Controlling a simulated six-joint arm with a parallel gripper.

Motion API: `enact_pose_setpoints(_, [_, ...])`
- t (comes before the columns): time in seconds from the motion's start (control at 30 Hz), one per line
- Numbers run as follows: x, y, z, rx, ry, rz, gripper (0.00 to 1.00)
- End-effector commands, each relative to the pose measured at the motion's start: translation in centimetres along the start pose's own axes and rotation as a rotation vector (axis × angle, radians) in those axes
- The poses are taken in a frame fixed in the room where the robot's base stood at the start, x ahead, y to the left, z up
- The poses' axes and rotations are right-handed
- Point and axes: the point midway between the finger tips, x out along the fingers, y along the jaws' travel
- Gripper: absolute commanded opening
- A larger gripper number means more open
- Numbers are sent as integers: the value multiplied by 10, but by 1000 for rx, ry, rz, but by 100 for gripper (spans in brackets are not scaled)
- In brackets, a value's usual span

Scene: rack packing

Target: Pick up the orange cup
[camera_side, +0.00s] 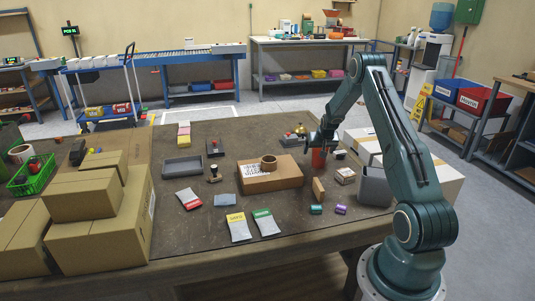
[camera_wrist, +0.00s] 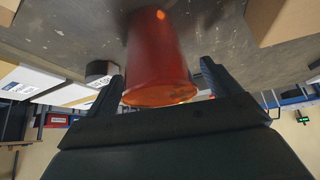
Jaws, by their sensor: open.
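The orange cup (camera_side: 319,158) stands on the table under my gripper in the side view, partly hidden by it. In the wrist view the cup (camera_wrist: 157,62) is large and reddish orange, with its rim toward my gripper. My gripper (camera_side: 323,139) is open. In the wrist view its two fingers (camera_wrist: 162,85) lie one on each side of the cup near the rim, with a gap showing on the right side. I cannot tell whether either finger touches the cup.
A grey bin (camera_side: 374,187) and white boxes (camera_side: 440,186) stand to the right. A small brown block (camera_side: 319,190) stands in front. Stacked cartons (camera_side: 100,225) fill the table's left end.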

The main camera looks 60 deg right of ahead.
Motion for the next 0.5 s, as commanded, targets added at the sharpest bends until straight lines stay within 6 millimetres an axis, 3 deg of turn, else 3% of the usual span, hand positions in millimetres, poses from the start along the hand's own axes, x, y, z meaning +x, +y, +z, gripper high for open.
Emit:
enact_pose_setpoints(0.4, [0,0,0,0,0,0,89])
enact_pose_setpoints(0.5, [0,0,0,0,0,0,71])
